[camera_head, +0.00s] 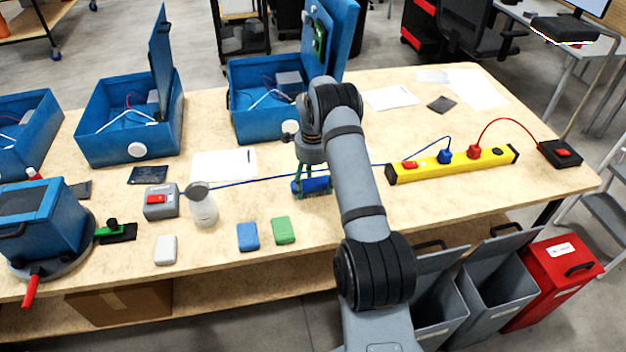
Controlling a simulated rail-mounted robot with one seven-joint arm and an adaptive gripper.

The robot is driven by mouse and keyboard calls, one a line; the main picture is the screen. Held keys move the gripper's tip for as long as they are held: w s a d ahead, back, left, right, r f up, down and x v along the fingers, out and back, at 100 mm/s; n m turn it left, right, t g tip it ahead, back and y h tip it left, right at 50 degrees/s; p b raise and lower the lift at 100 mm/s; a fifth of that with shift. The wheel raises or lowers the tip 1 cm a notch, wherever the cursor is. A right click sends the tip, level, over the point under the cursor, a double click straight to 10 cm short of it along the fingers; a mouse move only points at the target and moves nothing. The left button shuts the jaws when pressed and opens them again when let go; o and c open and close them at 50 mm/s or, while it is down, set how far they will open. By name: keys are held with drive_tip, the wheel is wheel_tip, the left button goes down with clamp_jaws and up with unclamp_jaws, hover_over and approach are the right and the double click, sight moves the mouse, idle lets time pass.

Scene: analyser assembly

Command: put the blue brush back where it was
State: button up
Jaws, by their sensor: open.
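A small blue object (316,185), which looks like the blue brush, lies on the wooden table (350,225) just under my gripper. My gripper (311,192) points down over it, with its greenish fingers apart around or beside the blue object. My arm comes from the lower right and hides part of the table behind it. I cannot tell whether the fingers touch the object. Its bristles cannot be made out.
A blue cable (255,181) runs across the table from a grey switch box (161,201), passing behind my gripper. A yellow power strip (455,165) lies right. Open blue cases (130,125) stand behind.

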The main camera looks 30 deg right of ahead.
sight(313, 184)
wheel_tip(313, 184, up, 12)
drive_tip(key=b, duration=0.1)
drive_tip(key=shift+r+b, duration=0.15)
drive_tip(key=shift+b, duration=0.15)
